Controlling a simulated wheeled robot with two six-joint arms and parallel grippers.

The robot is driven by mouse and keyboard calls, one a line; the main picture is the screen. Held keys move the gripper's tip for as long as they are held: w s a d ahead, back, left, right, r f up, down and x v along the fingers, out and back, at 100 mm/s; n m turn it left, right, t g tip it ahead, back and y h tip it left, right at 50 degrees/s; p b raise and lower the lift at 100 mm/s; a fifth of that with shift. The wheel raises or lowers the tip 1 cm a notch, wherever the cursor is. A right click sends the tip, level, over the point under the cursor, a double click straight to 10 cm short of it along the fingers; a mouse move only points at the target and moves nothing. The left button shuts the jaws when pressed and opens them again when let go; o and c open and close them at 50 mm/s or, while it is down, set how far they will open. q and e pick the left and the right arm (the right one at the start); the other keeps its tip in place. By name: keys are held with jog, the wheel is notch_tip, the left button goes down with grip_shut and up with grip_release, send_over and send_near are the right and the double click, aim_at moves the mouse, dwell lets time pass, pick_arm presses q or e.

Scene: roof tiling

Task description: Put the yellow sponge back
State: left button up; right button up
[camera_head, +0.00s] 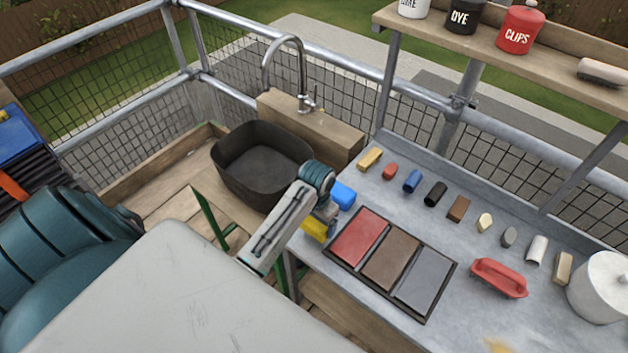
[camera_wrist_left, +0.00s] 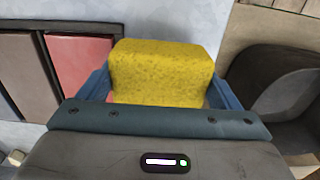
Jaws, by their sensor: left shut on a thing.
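The yellow sponge (camera_wrist_left: 160,72) is between the blue fingers of my left gripper (camera_wrist_left: 158,90) in the left wrist view, and they are shut on it. In the head view my left gripper (camera_head: 326,212) is at the left end of the grey worktop, between the dark basin and the tray of coloured slabs. The yellow sponge (camera_head: 314,228) shows there only partly, below the wrist. A bright blue block shape (camera_head: 343,195) shows beside the gripper; I cannot tell whether it is a separate thing. My right gripper is not in view.
A dark basin (camera_head: 240,180) with a tap (camera_head: 300,75) stands left. A tray (camera_head: 428,318) holds red, brown and grey slabs. Several small coloured blocks line the worktop's back. A red-handled tool (camera_head: 498,278) and white pot (camera_head: 600,287) are right. A shelf (camera_head: 555,70) holds tins.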

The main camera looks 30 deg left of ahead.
pick_arm(q)
jog(key=shift+w+a, duration=0.85)
jog(key=shift+w, duration=0.1)
jog(key=shift+w+a+f+p, duration=0.1)
jog(key=shift+f+p, duration=0.05)
jog(key=shift+p, duration=0.15)
jog(key=shift+f+p, duration=0.3)
notch_tip(320, 180, down, 3)
jog(key=shift+r+p, duration=0.15)
jog(key=shift+p, duration=0.4)
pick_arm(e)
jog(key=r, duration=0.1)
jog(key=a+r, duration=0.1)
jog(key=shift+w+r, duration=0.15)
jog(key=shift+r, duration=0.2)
pick_arm(q)
jog(key=shift+f, duration=0.2)
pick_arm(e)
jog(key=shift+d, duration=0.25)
pick_arm(q)
jog(key=o, duration=0.9)
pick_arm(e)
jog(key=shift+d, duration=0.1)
pick_arm(q)
jog(key=shift+o, duration=0.2)
